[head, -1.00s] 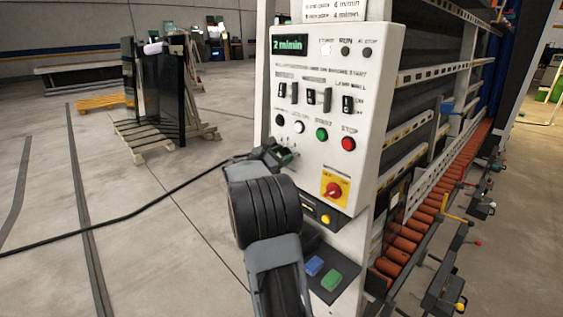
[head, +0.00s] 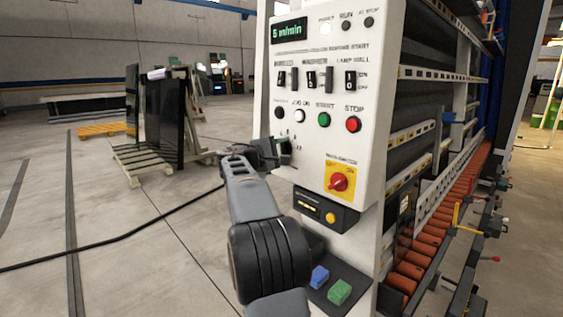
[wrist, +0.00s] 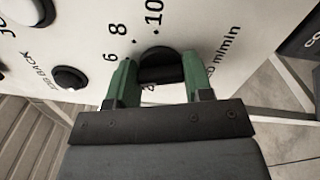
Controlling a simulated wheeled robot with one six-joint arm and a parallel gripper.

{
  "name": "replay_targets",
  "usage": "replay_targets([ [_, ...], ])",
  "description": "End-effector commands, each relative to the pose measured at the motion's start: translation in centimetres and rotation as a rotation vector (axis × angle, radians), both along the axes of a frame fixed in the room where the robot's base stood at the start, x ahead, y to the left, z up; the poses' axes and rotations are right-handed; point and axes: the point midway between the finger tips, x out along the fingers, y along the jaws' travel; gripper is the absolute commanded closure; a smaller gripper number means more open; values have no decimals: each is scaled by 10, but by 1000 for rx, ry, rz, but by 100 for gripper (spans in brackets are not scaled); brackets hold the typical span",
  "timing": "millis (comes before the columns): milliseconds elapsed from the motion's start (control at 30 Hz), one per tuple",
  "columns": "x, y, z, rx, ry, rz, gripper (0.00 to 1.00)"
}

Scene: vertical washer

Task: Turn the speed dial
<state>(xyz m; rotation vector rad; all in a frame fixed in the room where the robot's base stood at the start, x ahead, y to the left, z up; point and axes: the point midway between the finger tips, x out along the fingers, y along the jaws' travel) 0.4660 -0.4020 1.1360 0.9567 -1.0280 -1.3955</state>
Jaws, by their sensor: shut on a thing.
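The black speed dial (wrist: 160,64) is on the white control panel, with printed numbers such as 6, 8 and 10 and "m/min" around it. My gripper (wrist: 161,78) has its two green fingers on either side of the dial and is shut on it. In the head view my gripper (head: 284,152) is at the panel's lower left and mostly hides the dial. The panel's display (head: 289,31) reads what looks like 5 m/min.
Above the dial are green (head: 324,119) and red (head: 353,124) buttons and black switches. A red-and-yellow rotary switch (head: 339,182) is to its right. The washer's orange rollers (head: 432,236) run right. Open floor lies left, with a dark cable across it.

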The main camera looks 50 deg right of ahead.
Motion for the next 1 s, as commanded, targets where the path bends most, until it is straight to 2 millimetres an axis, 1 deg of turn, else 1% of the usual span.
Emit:
replay_targets([
  [33, 0, 0, -5, -3, -38, -1, 77],
  [200, 0, 0, -5, -10, -148, -1, 77],
  [400, 0, 0, -4, -16, -237, -1, 77],
  [633, 0, 0, -3, -19, -289, -1, 77],
  [1000, 0, 0, -2, -20, -300, -1, 77],
])
